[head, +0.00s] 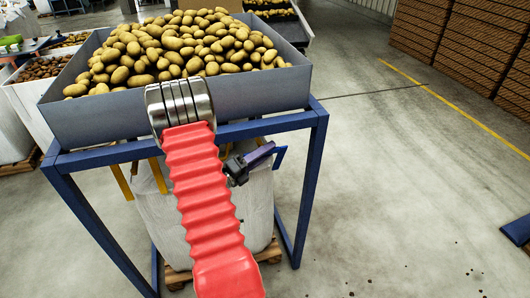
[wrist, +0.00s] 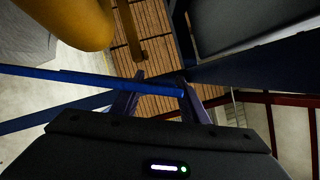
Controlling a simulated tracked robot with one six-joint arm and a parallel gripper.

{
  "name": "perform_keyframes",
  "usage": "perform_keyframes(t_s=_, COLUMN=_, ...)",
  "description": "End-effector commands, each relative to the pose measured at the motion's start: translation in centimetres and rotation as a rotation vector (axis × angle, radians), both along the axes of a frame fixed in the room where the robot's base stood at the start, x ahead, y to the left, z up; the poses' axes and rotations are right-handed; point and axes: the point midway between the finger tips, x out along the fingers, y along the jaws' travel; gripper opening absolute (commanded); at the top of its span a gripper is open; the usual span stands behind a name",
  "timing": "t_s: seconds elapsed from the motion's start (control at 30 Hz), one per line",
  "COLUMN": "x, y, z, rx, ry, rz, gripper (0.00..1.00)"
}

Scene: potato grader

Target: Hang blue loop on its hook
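The blue loop shows in the wrist view as a long blue strap (wrist: 90,81) running in from the left and ending by the right finger. In the head view, a small bright blue piece (head: 281,156) shows just beyond the fingertips, beside the right post; it looks like part of this loop. My gripper (head: 268,149) has purple fingers. In the wrist view its fingertips (wrist: 160,80) stand apart, with the strap crossing the space between them. I cannot tell whether the strap touches either finger. I cannot make out the hook clearly.
A blue frame (head: 318,150) carries a grey hopper (head: 265,92) of potatoes. A white bulk bag (head: 258,205) stands under it on a pallet (head: 270,250), with yellow straps (head: 122,182) at left. A yellow part (wrist: 75,22) is close in the wrist view.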

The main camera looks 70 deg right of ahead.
Motion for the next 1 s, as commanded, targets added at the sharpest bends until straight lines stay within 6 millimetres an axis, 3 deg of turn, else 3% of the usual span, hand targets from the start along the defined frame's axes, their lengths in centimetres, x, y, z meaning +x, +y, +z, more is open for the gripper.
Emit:
perform_keyframes(t_s=0.37, x=0.5, y=0.7, z=0.0, rx=-0.002, ry=-0.001, rz=0.001, gripper=0.4)
perform_keyframes(t_s=1.0, x=5.7, y=8.0, z=-1.5, rx=-0.002, ry=0.001, rz=0.005, gripper=0.4)
